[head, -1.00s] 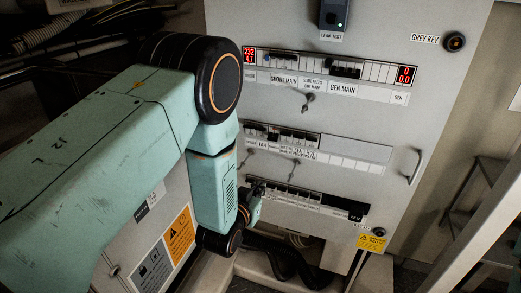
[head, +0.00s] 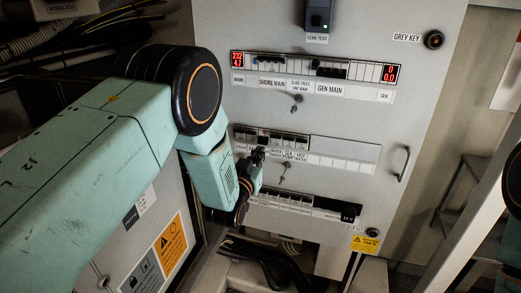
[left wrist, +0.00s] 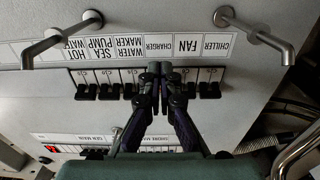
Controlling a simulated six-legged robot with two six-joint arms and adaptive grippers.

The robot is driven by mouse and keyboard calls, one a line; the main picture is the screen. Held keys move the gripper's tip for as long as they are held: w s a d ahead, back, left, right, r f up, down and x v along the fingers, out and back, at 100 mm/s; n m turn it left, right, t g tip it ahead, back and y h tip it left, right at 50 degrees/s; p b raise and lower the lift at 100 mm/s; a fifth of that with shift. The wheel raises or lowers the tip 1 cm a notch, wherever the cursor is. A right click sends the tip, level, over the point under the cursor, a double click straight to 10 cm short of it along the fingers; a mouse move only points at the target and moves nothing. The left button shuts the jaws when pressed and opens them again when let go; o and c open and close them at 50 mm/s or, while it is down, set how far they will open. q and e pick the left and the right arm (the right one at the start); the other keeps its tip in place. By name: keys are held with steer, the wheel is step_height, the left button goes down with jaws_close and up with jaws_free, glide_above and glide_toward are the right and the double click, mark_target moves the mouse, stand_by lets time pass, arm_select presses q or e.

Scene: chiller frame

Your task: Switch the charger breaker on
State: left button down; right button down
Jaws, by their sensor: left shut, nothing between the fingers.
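The charger label (left wrist: 158,47) shows upside down in the left wrist view, between the fan label and the water maker label. The breaker at the charger position is mostly hidden behind my fingers, so I cannot tell its lever position. My left gripper (left wrist: 160,70) is shut and empty, its fingertips together at that position, just by the label strip. I cannot tell whether they touch the breaker. In the head view my left gripper (head: 257,155) is at the middle breaker row of the grey cabinet (head: 340,115).
Fan (left wrist: 180,88) and water maker (left wrist: 130,90) breakers sit close on either side of the fingers. Metal handles (left wrist: 60,45) and (left wrist: 262,35) stick out from the panel. A lower breaker row (head: 300,203) and a cabinet door handle (head: 404,163) are nearby.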

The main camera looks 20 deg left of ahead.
arm_select(q)
steer(key=shift+w+d+f, duration=0.1)
steer(key=shift+w+d, duration=0.1)
steer(key=shift+w, duration=0.45)
steer(key=shift+s+a+r, duration=0.2)
